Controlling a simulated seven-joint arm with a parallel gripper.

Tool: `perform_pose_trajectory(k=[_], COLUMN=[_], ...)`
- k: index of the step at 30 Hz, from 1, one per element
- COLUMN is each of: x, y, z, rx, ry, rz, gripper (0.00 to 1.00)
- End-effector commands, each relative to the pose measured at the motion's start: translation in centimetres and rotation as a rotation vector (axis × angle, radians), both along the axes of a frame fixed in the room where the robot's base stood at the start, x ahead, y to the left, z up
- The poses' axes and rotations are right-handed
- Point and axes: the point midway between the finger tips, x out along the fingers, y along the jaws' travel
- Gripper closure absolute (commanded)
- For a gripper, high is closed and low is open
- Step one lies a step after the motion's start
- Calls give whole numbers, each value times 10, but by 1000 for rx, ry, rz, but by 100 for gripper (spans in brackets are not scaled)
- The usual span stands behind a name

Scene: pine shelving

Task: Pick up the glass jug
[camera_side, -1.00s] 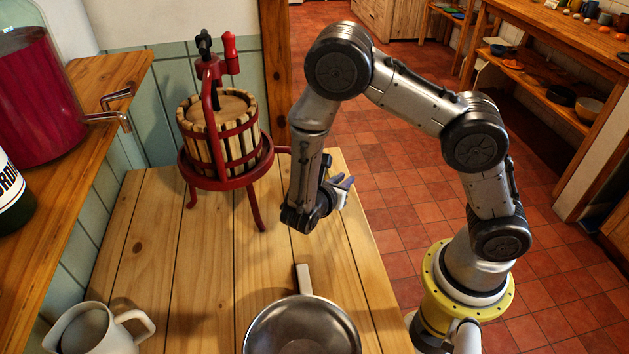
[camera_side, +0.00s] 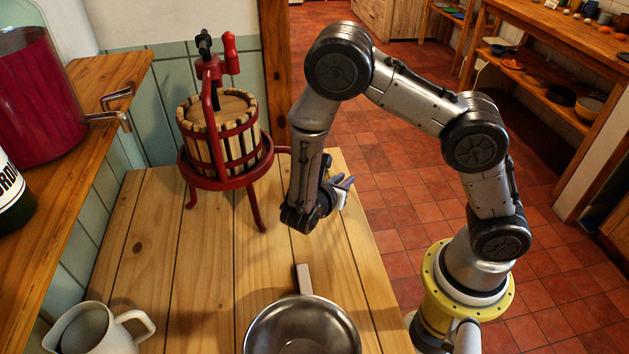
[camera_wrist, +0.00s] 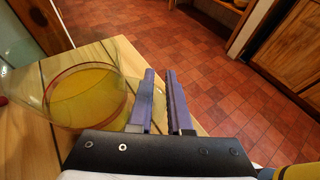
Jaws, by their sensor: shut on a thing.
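The glass jug (camera_wrist: 85,95) is in the wrist view on the left, clear with yellow liquid inside. It is over the pine table, and its clear handle seems to run between my fingers. My gripper (camera_wrist: 161,73) has two purple fingers closed on the jug at the handle, with a narrow gap between them. In the side view my gripper (camera_side: 343,184) is near the table's right edge, pointing away. There the jug is hidden behind my arm. I cannot tell whether its base touches the table.
A red and wooden fruit press (camera_side: 224,140) stands left of my gripper. A steel pan (camera_side: 303,328) and a white pitcher (camera_side: 95,332) are at the front of the table (camera_side: 200,270). A shelf (camera_side: 85,95) on the left holds a jar of red liquid (camera_side: 38,95). Tiled floor lies right.

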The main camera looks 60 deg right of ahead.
Motion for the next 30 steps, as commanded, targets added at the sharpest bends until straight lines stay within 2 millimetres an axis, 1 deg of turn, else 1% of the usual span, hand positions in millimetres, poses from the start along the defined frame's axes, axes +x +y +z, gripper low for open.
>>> perform_pose_trajectory(k=[17,24,30], x=[1,1,-9], y=[0,0,-10], z=[1,7,7], rx=[-1,0,-3], ry=[-4,-5,-3], rz=[-1,-1,-2], gripper=[100,100,100])
